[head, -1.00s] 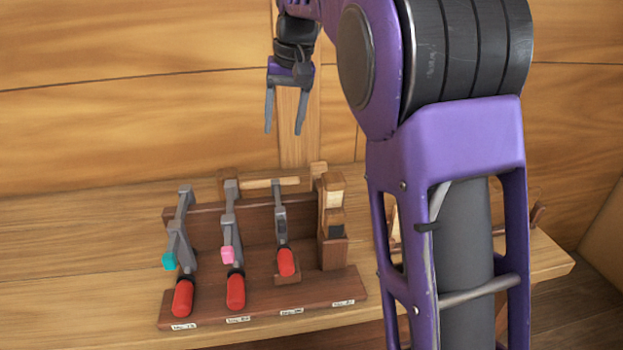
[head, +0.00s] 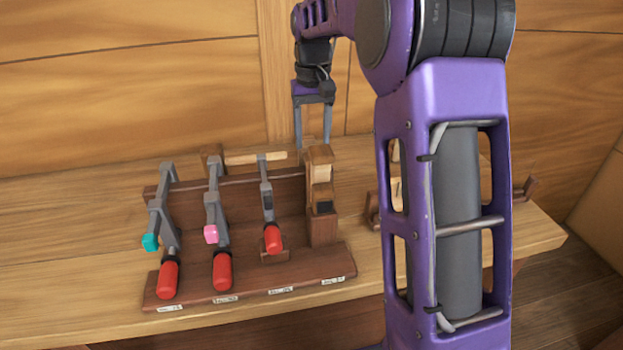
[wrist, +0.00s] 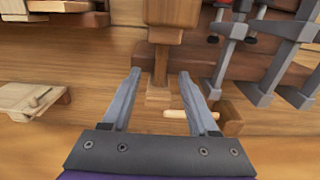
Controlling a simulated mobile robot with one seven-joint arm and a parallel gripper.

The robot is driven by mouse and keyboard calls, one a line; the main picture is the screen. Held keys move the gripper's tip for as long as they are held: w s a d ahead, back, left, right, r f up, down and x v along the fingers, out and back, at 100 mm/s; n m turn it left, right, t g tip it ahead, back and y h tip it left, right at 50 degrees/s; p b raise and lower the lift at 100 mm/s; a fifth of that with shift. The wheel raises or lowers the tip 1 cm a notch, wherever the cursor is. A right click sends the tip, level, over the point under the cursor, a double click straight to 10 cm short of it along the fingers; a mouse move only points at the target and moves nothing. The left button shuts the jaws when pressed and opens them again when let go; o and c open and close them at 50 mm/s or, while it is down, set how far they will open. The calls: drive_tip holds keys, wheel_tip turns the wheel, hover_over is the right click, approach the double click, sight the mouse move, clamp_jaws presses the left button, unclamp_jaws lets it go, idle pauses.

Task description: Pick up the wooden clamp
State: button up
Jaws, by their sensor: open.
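The wooden clamp (head: 320,190) stands at the right end of a dark wooden rack, with pale and darker wood parts. In the wrist view its narrow bar (wrist: 160,62) and end block show between and beyond the fingertips. My gripper (head: 312,138) is open and empty, fingers pointing down, at the clamp's upper end. In the wrist view the open fingers (wrist: 160,76) lie either side of the bar's line. I cannot tell whether they touch it. The fingertips are partly hidden behind the clamp in the head view.
The rack (head: 190,297) holds several metal clamps with red handles (head: 222,270) left of the wooden clamp. A pale wooden rod (head: 255,158) lies behind them, close to one finger in the wrist view. Another wooden item (wrist: 32,100) lies on the bench. The wall is close behind.

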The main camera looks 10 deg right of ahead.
drive_tip(key=shift+a+f+b, duration=0.1)
drive_tip(key=shift+f+b, duration=0.25)
drive_tip(key=shift+f, duration=2.7)
drive_tip(key=shift+w, duration=0.1)
clamp_jaws()
drive_tip(key=shift+r, duration=0.15)
